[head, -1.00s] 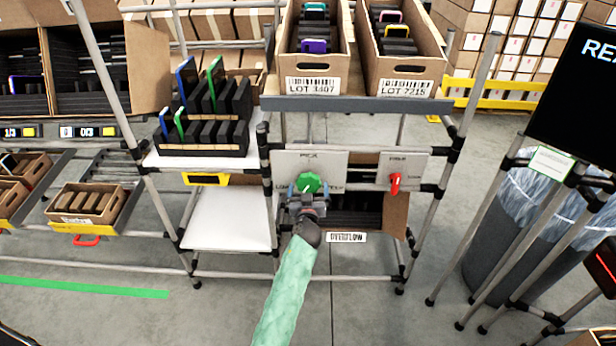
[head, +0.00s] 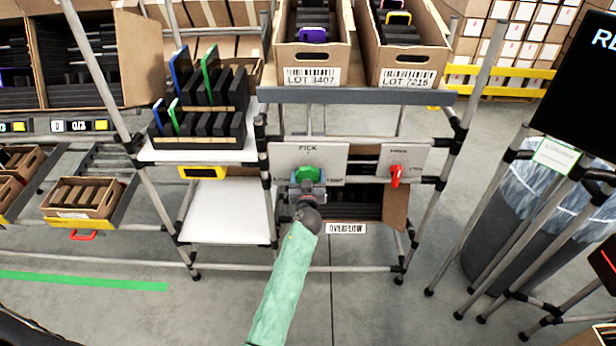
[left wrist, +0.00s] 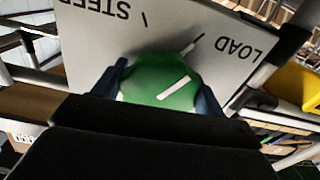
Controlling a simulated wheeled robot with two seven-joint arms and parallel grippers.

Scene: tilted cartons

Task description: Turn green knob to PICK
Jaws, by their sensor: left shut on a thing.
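A green knob (head: 308,174) sits on a light grey panel (head: 335,164) below the LOT 3407 carton. PICK is printed above the knob in the head view. My left gripper (head: 307,180) is shut on the knob, its blue fingers on either side. In the left wrist view, the knob (left wrist: 165,82) carries a white line slanting toward upper right, and the panel (left wrist: 100,45) shows LOAD and another, partly cut word upside down. I cannot tell for sure which label the knob points to. My right gripper is not in view.
A red switch (head: 396,175) sits on a smaller panel to the right. An OVERFLOW label (head: 346,228) is below. Racks with dark slabs (head: 205,105) stand at left, and the LOT 3407 (head: 313,77) and LOT 7215 (head: 406,77) cartons are above.

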